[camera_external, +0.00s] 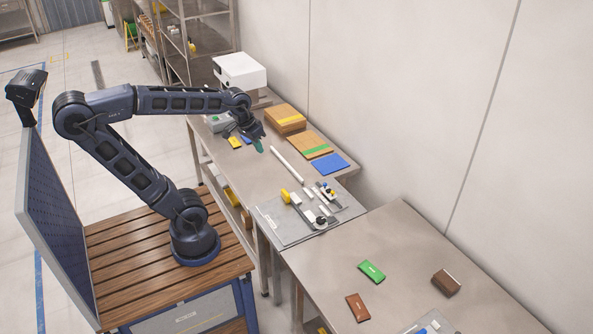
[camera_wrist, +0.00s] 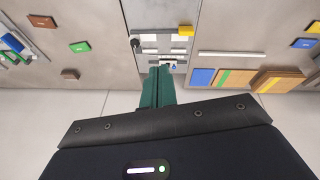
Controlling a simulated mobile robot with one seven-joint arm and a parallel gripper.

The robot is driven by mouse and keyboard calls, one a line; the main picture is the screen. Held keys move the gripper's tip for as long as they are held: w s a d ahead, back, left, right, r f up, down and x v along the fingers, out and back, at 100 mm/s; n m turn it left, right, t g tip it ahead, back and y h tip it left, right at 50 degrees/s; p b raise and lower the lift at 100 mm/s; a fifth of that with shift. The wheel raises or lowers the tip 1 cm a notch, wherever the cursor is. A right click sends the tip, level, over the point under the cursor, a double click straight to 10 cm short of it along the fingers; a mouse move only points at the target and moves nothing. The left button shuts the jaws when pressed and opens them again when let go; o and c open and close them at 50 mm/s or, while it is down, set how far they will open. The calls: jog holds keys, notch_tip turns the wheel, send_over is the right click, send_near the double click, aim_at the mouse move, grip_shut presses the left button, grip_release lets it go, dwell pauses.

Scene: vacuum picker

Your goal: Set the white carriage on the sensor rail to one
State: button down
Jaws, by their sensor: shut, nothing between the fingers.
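A grey plate (camera_external: 284,238) with small fittings lies on the bench, and it also shows in the wrist view (camera_wrist: 143,26). It carries several pale bars, a yellow part (camera_external: 291,197), a black round part (camera_external: 321,222) and a small part with blue (camera_external: 328,190). The sensor rail and its white carriage are too small to tell apart among the pale bars, and no scale mark is readable. My gripper (camera_external: 258,147) is above the bench, left of and behind the plate, with nothing held.
A white rod (camera_external: 287,164), blue pad (camera_external: 334,164), cardboard boxes (camera_external: 285,118) and white machine (camera_external: 240,71) are behind the plate. A green block (camera_external: 371,271) and brown blocks (camera_external: 358,307) lie on the nearer bench (camera_external: 405,225), amid bare room. A wall runs along the right.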

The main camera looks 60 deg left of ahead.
jog(key=w+f+n+g+h, duration=0.15)
jog(key=w+n, duration=0.25)
jog(key=w, duration=0.7)
jog(key=n+g+h, duration=0.2)
jog(key=n+g, duration=0.1)
jog(key=n, duration=0.6)
send_over(330, 189)
jog(key=w+a, duration=0.1)
jog(key=a, duration=0.3)
notch_tip(330, 189, down, 23)
jog(key=shift+d, duration=0.2)
jog(key=x, duration=1)
jog(key=shift+d, duration=0.1)
jog(key=shift+s+d+r, duration=0.1)
jog(key=shift+d, duration=3.05)
